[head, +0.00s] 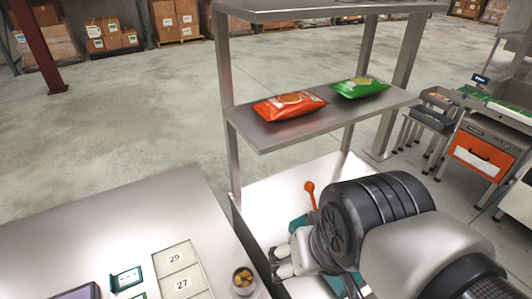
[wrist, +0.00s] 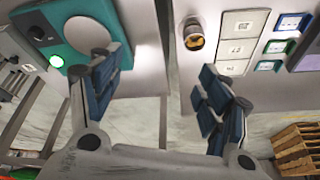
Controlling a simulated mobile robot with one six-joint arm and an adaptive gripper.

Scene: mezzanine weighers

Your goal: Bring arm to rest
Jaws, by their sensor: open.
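My gripper (wrist: 162,68) is open in the wrist view, its two blue-padded fingers spread wide with nothing between them. In the head view its fingers (head: 280,262) show at the lower middle, beside the metal counter (head: 130,222), and my arm hides much of what lies behind and below. A teal device (wrist: 85,38) with a round pale plate and a lit green button lies left of the fingers in the wrist view. In the head view only parts of it (head: 300,226) show around my arm.
A shelf (head: 310,135) above holds an orange bag (head: 290,105) and a green bag (head: 359,87). A cup with yellow contents (head: 243,281) and a numbered panel (head: 182,272) are on the counter. An orange-fronted machine (head: 480,152) stands right. Open floor lies behind.

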